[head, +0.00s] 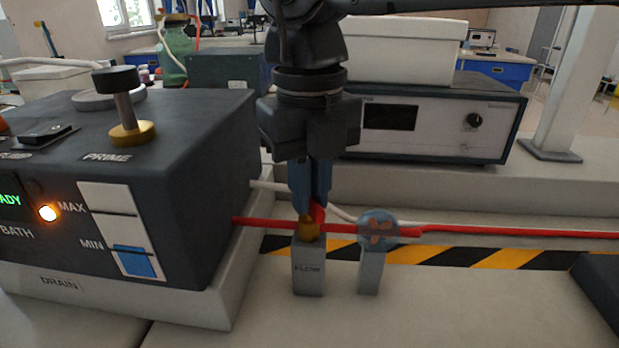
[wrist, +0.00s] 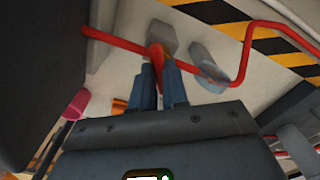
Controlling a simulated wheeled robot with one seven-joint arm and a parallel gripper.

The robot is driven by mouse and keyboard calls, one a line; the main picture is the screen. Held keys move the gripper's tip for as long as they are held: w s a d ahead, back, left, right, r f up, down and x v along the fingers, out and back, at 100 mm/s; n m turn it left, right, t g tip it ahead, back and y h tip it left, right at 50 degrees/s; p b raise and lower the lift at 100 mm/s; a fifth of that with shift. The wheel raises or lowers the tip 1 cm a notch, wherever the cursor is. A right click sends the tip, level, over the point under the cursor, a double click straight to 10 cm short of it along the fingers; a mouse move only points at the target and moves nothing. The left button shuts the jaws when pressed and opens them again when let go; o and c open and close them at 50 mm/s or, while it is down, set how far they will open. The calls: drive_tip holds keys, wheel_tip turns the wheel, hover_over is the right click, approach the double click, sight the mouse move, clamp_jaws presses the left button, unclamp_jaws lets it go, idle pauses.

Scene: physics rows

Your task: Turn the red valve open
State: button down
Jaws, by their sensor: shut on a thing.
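The red valve (head: 319,212) sits on top of a short grey post marked FLOW, above a brass fitting (head: 308,230) on the red pipe (head: 470,231). My gripper (head: 312,205) points straight down over the post, its blue-grey fingers shut on the red valve handle. The fingers hide most of the handle, so its exact angle is hard to tell. In the wrist view the red valve (wrist: 157,56) shows between and beyond the fingertips (wrist: 160,75).
A round flow indicator (head: 378,228) on a second grey post stands just right of the valve. The dark bath unit (head: 215,185) stands close on the left. A grey instrument box (head: 440,130) is behind. A striped strip (head: 480,256) runs behind the posts, and the bench in front is clear.

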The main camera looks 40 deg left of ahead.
drive_tip(key=n+p, duration=0.1)
drive_tip(key=n, duration=0.4)
drive_tip(key=shift+r+n, duration=0.1)
drive_tip(key=shift+n, duration=0.2)
drive_tip(key=n+p, duration=0.1)
drive_tip(key=n, duration=0.4)
drive_tip(key=shift+n+p, duration=0.3)
drive_tip(key=shift+n, duration=0.1)
drive_tip(key=c, duration=1.1)
unclamp_jaws()
drive_tip(key=shift+c, duration=0.2)
wheel_tip(320, 180, up, 8)
drive_tip(key=shift+f, duration=0.15)
